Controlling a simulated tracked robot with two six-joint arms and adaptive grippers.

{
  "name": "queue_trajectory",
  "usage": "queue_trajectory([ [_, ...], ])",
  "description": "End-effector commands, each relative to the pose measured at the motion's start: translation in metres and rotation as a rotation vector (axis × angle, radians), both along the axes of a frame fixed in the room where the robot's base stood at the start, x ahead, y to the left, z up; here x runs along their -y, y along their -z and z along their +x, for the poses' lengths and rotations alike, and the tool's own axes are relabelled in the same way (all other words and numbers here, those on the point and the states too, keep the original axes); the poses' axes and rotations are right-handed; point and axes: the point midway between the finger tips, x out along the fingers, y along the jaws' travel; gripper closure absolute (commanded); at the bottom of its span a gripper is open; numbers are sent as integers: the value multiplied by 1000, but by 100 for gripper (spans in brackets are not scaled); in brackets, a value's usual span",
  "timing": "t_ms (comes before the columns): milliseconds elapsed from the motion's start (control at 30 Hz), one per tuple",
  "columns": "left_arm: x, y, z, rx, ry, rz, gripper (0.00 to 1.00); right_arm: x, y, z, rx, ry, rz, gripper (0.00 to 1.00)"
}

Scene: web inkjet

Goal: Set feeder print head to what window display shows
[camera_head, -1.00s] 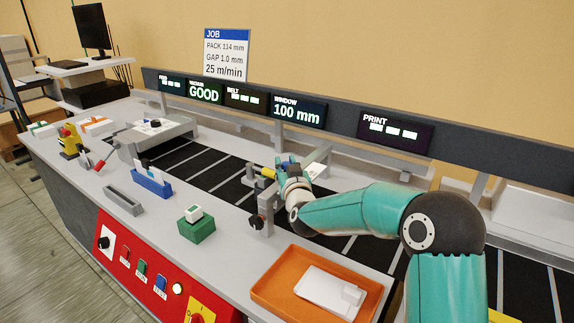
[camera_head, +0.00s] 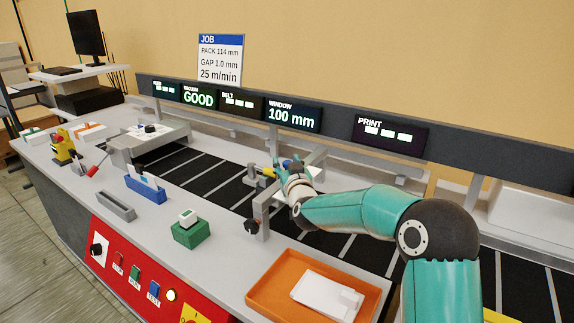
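The window display (camera_head: 292,115) reads "WINDOW 100 mm" in lit letters on the dark rail behind the belt. A grey bracket bar (camera_head: 262,207) with a black knob (camera_head: 252,226) stands at the belt's near edge and reaches across it. I cannot tell a scale reading there. A yellow-ended part (camera_head: 267,172) sits by the bar over the belt. My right gripper (camera_head: 283,168) is beside this part, above the belt. Its fingers are small and partly hidden by its own wrist, so whether they are open or shut is unclear. My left gripper is out of view.
An orange tray (camera_head: 262,297) with a white block (camera_head: 327,297) lies at the front right. A green block (camera_head: 192,234), blue holder (camera_head: 146,188) and grey trough (camera_head: 116,206) stand on the near ledge. The red panel (camera_head: 118,285) has buttons. The print display (camera_head: 390,135) shows only bars.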

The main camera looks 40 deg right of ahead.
Motion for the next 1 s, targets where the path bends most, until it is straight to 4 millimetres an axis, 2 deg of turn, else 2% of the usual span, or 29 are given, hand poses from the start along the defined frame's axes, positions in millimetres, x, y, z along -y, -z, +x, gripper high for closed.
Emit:
queue_trajectory([
  [333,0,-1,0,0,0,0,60,0,0,-1,-1,1,1,47],
  [467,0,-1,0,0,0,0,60,-3,0,-8,-1,0,1,47],
  [667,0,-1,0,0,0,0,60,-14,0,-33,0,0,1,47],
  [1000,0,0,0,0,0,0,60,-37,1,-90,-1,0,1,47],
])
